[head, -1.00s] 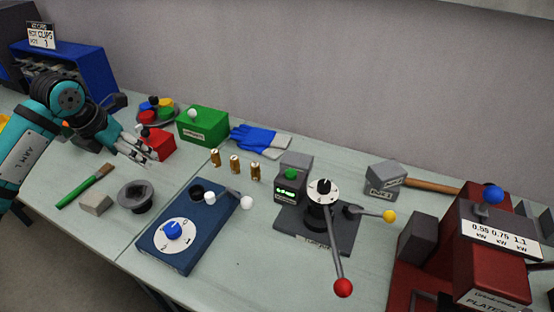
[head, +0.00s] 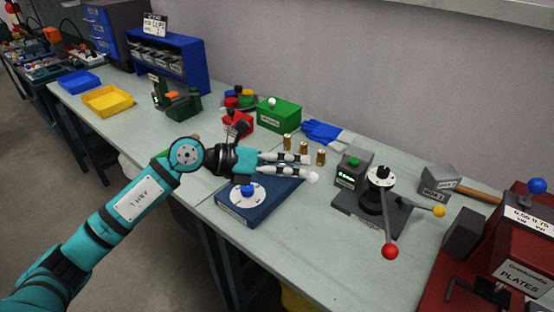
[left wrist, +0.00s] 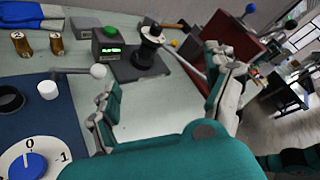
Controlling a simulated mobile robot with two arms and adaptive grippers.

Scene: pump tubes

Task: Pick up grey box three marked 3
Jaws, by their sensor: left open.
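A blue rack (head: 188,70) stands at the back left of the bench in the head view, with several small grey boxes (head: 160,56) in its openings. I cannot read a 3 on any of them. My left gripper (head: 309,168) is open and empty, above the blue dial panel (head: 235,215), far to the right of the rack. In the left wrist view the spread fingers (left wrist: 170,80) have nothing between them, with bare bench behind. My right gripper is not in view.
A green box (head: 279,116), a red box (head: 238,125) and brass cylinders (head: 320,158) stand behind the arm. A dark green device (head: 180,104) and a yellow tray (head: 108,101) are in front of the rack. A lever stand (head: 375,205) is to the right.

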